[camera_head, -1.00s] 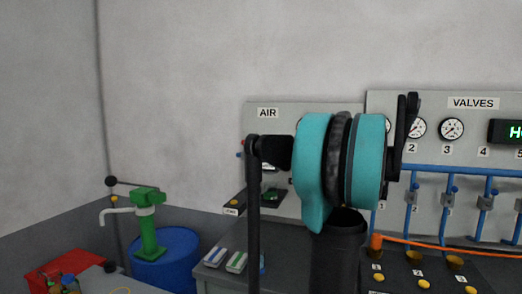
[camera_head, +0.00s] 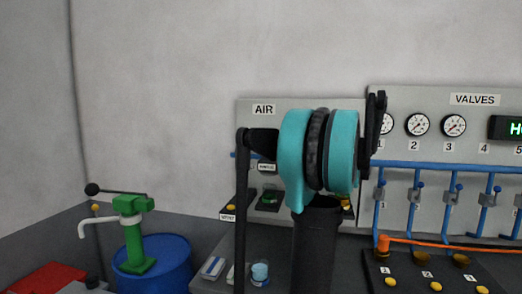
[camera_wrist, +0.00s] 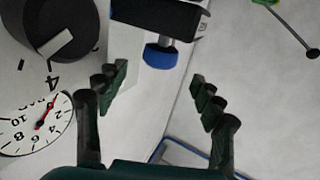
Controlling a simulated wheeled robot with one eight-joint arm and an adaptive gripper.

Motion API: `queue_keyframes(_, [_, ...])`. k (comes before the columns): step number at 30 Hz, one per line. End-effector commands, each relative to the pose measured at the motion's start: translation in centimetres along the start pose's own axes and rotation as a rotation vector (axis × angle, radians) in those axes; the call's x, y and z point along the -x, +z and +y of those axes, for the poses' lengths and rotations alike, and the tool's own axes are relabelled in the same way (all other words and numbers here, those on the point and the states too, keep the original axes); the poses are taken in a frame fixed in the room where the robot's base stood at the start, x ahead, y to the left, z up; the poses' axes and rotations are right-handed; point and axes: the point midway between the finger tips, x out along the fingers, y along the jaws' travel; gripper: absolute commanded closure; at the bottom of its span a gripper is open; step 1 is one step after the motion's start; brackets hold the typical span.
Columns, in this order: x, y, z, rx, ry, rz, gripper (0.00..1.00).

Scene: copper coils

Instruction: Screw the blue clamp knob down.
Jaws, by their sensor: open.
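The blue clamp knob (camera_wrist: 160,57) shows in the wrist view, on a grey metal stem under a black block (camera_wrist: 160,15). My gripper (camera_wrist: 157,83) is open and empty, with one dark green finger to either side and below the knob in the picture. The knob lies between the lines of the two fingers, just past their tips, and I see no contact. In the head view my arm stands in the middle, and I make out neither the knob nor the gripper there.
In the wrist view a dial gauge (camera_wrist: 36,125) and a dark cylinder (camera_wrist: 50,30) are at the left. The head view shows a green pump (camera_head: 133,225) on a blue drum (camera_head: 155,262), a valve panel (camera_head: 440,150) with blue pipes, and a small light blue cup (camera_head: 260,271).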

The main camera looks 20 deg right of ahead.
Motion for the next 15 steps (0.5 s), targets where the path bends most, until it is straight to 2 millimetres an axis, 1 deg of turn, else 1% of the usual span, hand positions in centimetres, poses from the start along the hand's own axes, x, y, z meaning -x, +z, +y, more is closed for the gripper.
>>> queue_keyframes(1, [-1.2, 0.0, -0.1, 0.000, -0.005, 0.000, 0.32])
queue_keyframes(3, [-2.6, 0.0, -0.1, 0.000, -0.005, 0.000, 0.32])
queue_keyframes(12, [-8.5, 0.0, -0.1, 0.000, -0.004, 0.000, 0.32])
queue_keyframes(15, [-10.2, 0.0, -0.1, 0.000, -0.003, 0.000, 0.32])
